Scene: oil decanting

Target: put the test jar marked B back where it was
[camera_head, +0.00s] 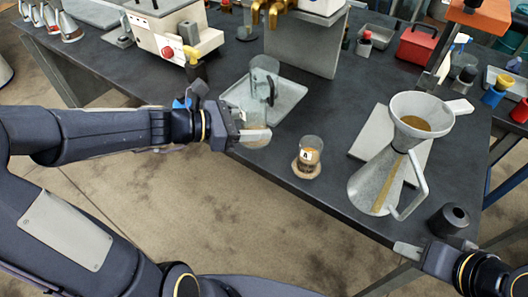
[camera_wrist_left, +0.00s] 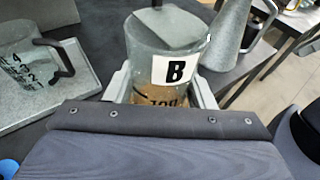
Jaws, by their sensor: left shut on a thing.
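The test jar marked B (camera_wrist_left: 172,95) is a clear glass jar with brown contents and a white label, seen close up in the left wrist view. My left gripper (camera_head: 254,133) is shut on it, with a finger on each side. In the head view the held jar (camera_head: 257,143) is partly hidden by the gripper, near the table's front edge. Another labelled jar (camera_head: 307,157) with brown contents stands upright on a round cork-coloured base, to the right of it. My right gripper (camera_head: 412,250) is at the lower right; its finger opening is unclear.
A handled glass beaker (camera_head: 265,77) stands on a grey tray (camera_head: 289,104) behind the left gripper. A black cylinder (camera_head: 448,219) is near my right gripper.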

